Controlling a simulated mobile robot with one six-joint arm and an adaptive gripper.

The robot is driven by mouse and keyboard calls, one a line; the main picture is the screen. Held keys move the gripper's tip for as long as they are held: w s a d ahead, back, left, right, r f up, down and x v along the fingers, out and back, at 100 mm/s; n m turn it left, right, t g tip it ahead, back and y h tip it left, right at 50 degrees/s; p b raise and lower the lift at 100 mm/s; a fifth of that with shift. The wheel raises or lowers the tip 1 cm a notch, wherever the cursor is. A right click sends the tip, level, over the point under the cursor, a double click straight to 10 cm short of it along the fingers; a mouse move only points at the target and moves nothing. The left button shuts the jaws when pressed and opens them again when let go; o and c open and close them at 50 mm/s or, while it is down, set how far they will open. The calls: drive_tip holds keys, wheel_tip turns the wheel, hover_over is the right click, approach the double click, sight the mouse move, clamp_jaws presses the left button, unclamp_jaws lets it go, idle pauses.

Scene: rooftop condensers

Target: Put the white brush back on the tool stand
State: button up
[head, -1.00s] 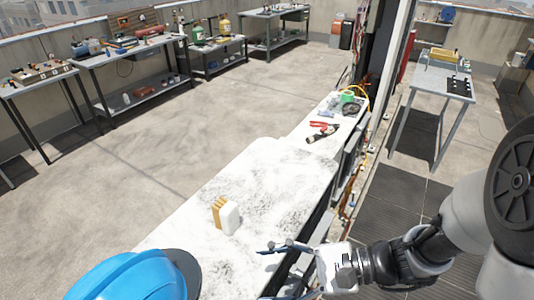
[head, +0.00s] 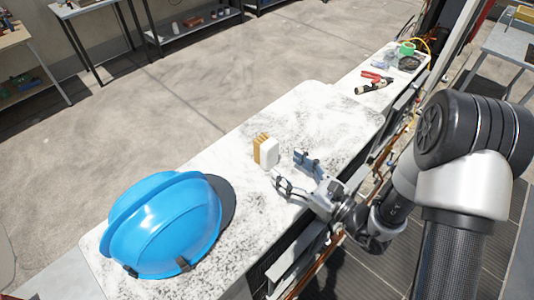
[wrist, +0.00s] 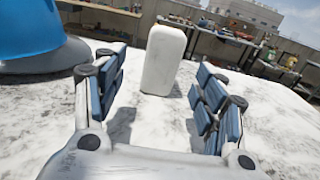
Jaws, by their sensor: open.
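The white brush (head: 270,152) stands on the white, dark-speckled worktop (head: 312,112), with tan bristles on its left side in the head view. In the wrist view the white body of the brush (wrist: 162,60) stands upright ahead, between the fingers in the picture. My gripper (head: 293,172) is open and empty, low over the worktop and just right of the brush. Its blue-padded fingers also show in the wrist view (wrist: 160,80). The brush appears to be beyond the fingertips, not gripped. I cannot make out a tool stand in these frames.
A blue hard hat (head: 165,225) sits on the worktop left of the brush. Red-handled pliers (head: 376,77), a dark tool (head: 370,88) and a green tape roll (head: 407,48) lie at the far end. The worktop beyond the brush is clear.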

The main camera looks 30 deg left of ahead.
sight(273, 154)
drive_tip(key=x, duration=0.4)
drive_tip(key=b+x, duration=0.1)
drive_tip(key=x, duration=0.4)
drive_tip(key=shift+w+d+r, duration=0.1)
drive_tip(key=shift+w, duration=0.1)
drive_tip(key=c, duration=1.3)
